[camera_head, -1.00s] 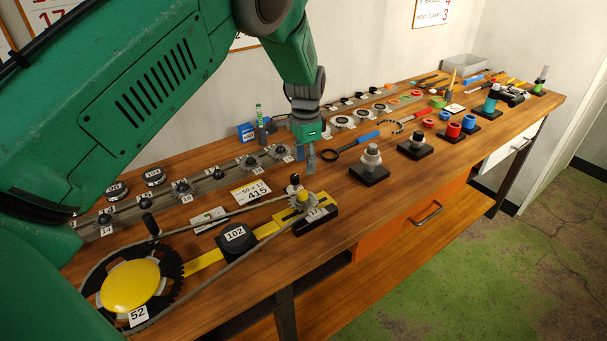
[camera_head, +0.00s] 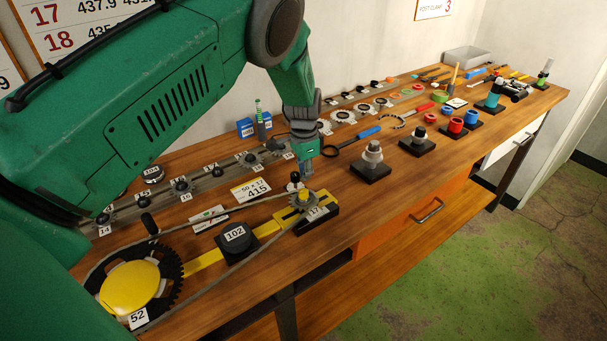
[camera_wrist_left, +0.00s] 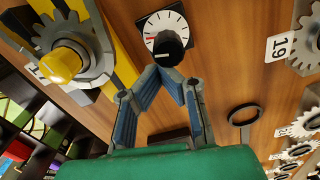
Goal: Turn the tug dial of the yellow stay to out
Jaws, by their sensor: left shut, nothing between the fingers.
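The yellow stay (camera_head: 207,259) lies along the front left of the bench, with a large black chainring at its near end and a small sprocket tagged 17 at its far end. The tug dial (camera_head: 295,178) stands just behind that sprocket. In the left wrist view the dial (camera_wrist_left: 164,30) has a white face with dark ticks, a red mark at the left and a black knob with a pale line; no wording is legible. My left gripper (camera_head: 307,172) is shut and empty, its fingertips (camera_wrist_left: 170,74) close to the knob; contact is unclear. My right gripper is not in view.
A chain loops around the chainring and small sprocket. A black block tagged 102 (camera_head: 236,238) sits by the stay. A card reading 415 (camera_head: 251,190) lies behind. A rail of sprockets runs along the back. A black stand (camera_head: 371,170) stands to the right.

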